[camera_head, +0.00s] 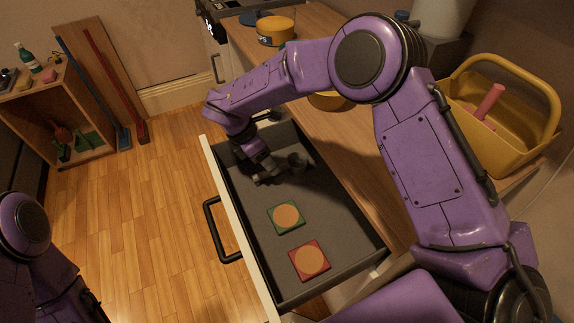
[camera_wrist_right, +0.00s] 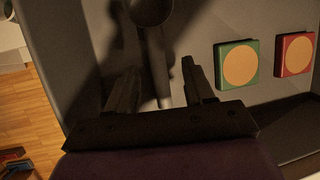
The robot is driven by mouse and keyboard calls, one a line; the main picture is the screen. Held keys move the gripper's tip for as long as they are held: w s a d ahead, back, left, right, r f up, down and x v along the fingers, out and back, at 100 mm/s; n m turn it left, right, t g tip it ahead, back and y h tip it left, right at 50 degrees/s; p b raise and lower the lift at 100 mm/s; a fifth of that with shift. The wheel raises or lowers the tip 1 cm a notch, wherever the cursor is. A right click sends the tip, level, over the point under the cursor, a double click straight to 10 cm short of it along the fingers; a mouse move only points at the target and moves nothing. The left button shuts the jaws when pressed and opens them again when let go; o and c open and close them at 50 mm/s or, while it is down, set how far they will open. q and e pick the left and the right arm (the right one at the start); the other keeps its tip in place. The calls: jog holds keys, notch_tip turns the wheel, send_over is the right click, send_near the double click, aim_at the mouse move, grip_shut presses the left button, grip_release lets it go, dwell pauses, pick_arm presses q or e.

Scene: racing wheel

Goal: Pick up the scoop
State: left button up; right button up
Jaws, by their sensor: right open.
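The scoop, a dark grey round bowl with a straight handle, lies in the open drawer (camera_head: 335,215). Its bowl (camera_head: 297,160) shows just right of my right gripper (camera_head: 266,174) in the head view. In the right wrist view, the bowl (camera_wrist_right: 151,10) is at the top edge, and the handle (camera_wrist_right: 159,60) runs down between the fingers. My right gripper (camera_wrist_right: 160,90) is open, low in the drawer, with one finger on each side of the handle. Whether it touches the handle is unclear. My left arm shows at the lower left, its gripper out of view.
A green-edged tile (camera_head: 286,216) and a red-edged tile (camera_head: 309,261) lie in the drawer. A yellow basket (camera_head: 480,140) and a yellow tub (camera_head: 275,31) stand on the counter. A wooden shelf (camera_head: 60,115) is at the left. The floor between is clear.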

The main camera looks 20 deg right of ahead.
jog(key=x, duration=0.3)
jog(key=shift+w+d+f, duration=0.15)
jog(key=shift+d+f, duration=0.05)
jog(key=shift+f, duration=0.15)
grip_shut()
jog(key=shift+r, duration=0.55)
notch_tip(320, 180, up, 6)
jog(key=shift+r+b, duration=0.1)
jog(key=shift+b, duration=0.6)
jog(key=s+b, duration=0.4)
jog(key=s, duration=1.6)
jog(key=shift+d, duration=0.3)
